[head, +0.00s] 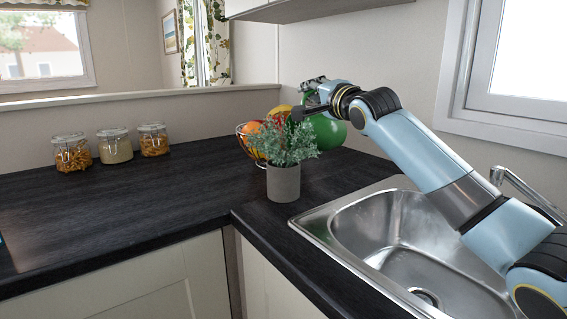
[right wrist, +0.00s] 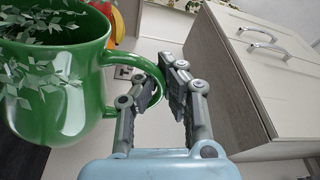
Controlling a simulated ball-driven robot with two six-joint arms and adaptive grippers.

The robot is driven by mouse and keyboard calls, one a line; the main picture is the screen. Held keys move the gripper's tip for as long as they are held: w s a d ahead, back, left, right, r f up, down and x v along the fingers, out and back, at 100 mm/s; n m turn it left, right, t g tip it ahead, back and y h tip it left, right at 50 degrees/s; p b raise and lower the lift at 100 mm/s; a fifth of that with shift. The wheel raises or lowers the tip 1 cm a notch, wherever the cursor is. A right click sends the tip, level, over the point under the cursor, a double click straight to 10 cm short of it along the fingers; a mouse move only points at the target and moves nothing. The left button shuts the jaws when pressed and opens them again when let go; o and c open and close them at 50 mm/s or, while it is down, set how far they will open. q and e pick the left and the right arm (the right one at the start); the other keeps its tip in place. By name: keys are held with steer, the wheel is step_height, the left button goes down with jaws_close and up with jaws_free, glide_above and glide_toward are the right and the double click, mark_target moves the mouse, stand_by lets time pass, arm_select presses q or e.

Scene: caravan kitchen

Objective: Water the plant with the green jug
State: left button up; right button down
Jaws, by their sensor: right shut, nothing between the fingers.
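The green jug (head: 328,132) is beside and partly behind the plant (head: 287,142), under my right arm. In the right wrist view the jug (right wrist: 75,115) fills the left side, its rim up and its handle toward my fingers. Leaves show at its mouth and on its side. My right gripper (head: 312,95) is at the jug's handle; its fingers (right wrist: 163,85) are shut, with the handle loop beside them. I cannot tell whether they touch it. The plant stands upright in a grey pot on the dark worktop. My left gripper is not in view.
A wire fruit bowl (head: 254,150) stands behind the plant. Three lidded jars (head: 115,147) stand by the back wall at left. A steel sink (head: 372,222) with a tap (head: 520,185) is at right. The worktop's left front (head: 110,225) is clear.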

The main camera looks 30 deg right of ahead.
steer(key=shift+a+r+n+p, duration=0.3)
steer(key=shift+a+n+p, duration=0.2)
steer(key=shift+n, duration=0.2)
stand_by(0.7)
